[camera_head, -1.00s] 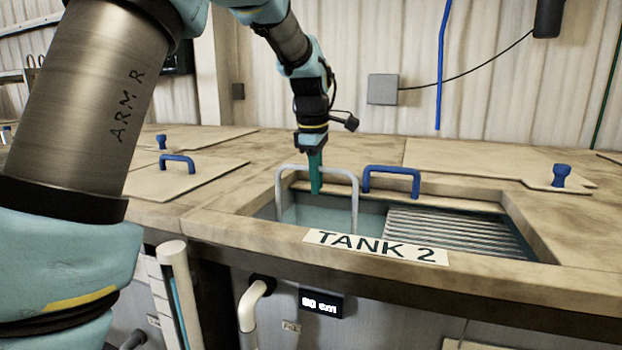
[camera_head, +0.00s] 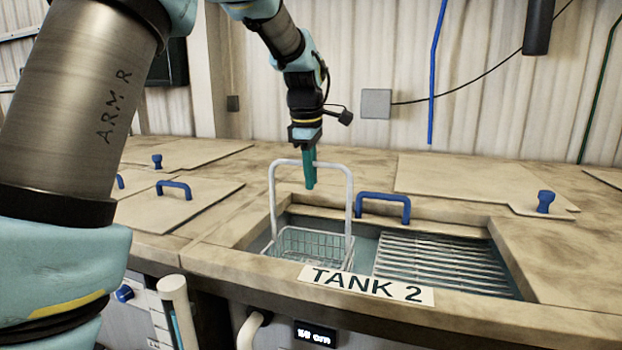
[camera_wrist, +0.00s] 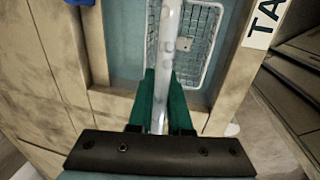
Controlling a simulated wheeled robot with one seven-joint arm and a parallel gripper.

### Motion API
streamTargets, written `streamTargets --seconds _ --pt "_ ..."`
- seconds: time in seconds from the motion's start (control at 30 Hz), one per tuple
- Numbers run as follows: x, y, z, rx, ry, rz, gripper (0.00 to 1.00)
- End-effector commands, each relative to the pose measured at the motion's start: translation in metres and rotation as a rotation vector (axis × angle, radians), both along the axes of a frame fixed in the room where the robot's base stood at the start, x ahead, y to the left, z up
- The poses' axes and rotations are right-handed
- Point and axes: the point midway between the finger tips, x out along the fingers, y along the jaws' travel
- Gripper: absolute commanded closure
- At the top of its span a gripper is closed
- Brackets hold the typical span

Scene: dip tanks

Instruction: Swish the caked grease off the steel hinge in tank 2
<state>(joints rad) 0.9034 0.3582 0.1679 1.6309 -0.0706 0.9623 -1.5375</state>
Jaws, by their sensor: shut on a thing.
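My gripper (camera_head: 310,182) has its green fingers closed on the tall pale handle (camera_head: 349,205) of a wire basket (camera_head: 312,250). The handle also runs between the fingers in the wrist view (camera_wrist: 160,100). The basket hangs upright in the left part of the tank 2 opening, its rim and upper mesh showing above the bluish liquid. I cannot tell whether its bottom is still under. In the wrist view a small pale grey piece (camera_wrist: 184,44) shows in the basket, perhaps the steel hinge; grease on it is too small to make out. The TANK 2 label (camera_head: 366,284) is on the front rim.
A ribbed metal rack (camera_head: 440,262) fills the right part of the tank opening. A blue handle (camera_head: 384,207) stands at the back rim. Closed lids lie to the left (camera_head: 180,200) and behind right (camera_head: 470,178). A small display (camera_head: 315,335) is on the front.

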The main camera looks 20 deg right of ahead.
Motion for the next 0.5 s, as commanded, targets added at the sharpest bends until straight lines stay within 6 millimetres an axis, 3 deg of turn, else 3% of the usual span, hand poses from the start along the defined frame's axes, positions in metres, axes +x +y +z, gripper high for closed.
streamTargets --seconds 0.03,0.5 --pt "0.000 0.000 0.015 -0.003 -0.003 0.000 1.00" --pt "0.001 -0.001 0.076 -0.004 -0.004 0.000 1.00"
